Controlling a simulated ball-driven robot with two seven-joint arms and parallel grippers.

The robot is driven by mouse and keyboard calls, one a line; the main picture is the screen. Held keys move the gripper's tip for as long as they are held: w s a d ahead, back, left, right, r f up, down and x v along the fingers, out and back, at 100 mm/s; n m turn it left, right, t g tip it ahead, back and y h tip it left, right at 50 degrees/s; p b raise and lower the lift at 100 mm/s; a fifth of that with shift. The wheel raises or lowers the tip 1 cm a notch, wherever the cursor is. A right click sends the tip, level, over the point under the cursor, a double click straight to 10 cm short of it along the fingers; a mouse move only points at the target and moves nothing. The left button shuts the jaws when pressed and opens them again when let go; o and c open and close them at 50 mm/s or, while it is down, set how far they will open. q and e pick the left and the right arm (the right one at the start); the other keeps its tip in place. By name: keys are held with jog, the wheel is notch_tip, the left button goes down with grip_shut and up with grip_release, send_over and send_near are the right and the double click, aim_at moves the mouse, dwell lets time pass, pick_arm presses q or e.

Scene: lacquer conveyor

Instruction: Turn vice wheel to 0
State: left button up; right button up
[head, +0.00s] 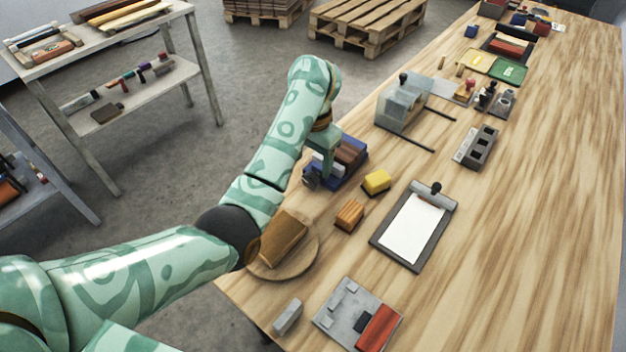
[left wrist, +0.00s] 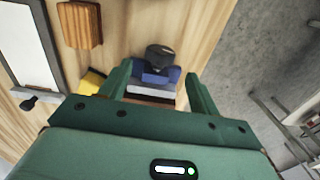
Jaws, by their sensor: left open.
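The vice (head: 350,152) is a blue block with brown and pale parts at the left edge of the wooden table. Its dark round wheel (head: 311,180) faces the near left side. In the left wrist view the wheel (left wrist: 160,54) stands beyond the fingertips, in front of the blue body (left wrist: 172,74). Any marks on the wheel are too small to read. My left gripper (head: 323,150) is over the vice, and its forearm hides part of that area. In the left wrist view its two green fingers (left wrist: 158,78) are apart, on either side of the vice, with the wheel between their lines. My right gripper is out of view.
A yellow block (head: 376,182), a ribbed orange-brown block (head: 349,215) and a clipboard (head: 412,228) lie right of the vice. A round board (head: 306,262) with a brown block lies nearer. A clear guarded device (head: 402,105) stands beyond. The table's right side is clear.

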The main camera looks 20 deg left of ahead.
aim_at(307, 173)
pick_arm(q)
notch_tip(307, 173, down, 6)
jog(key=shift+a+r+b, duration=0.1)
jog(key=shift+r+b, duration=0.05)
jog(key=shift+b, duration=0.8)
jog(key=c, duration=1)
jog(key=shift+g+h+b, duration=0.4)
jog(key=shift+h+b, duration=0.1)
jog(key=shift+h, duration=0.3)
jog(key=shift+w+a+g+h+b, duration=0.15)
jog(key=shift+g+h, duration=0.15)
jog(key=shift+h, duration=0.5)
jog(key=shift+s+a+g+h+b, duration=0.1)
jog(key=shift+a+g+h+b, duration=0.15)
jog(key=shift+h, duration=0.55)
jog(key=shift+w+a+g+h+b, duration=0.1)
jog(key=shift+g+h, duration=0.25)
jog(key=shift+h, duration=0.45)
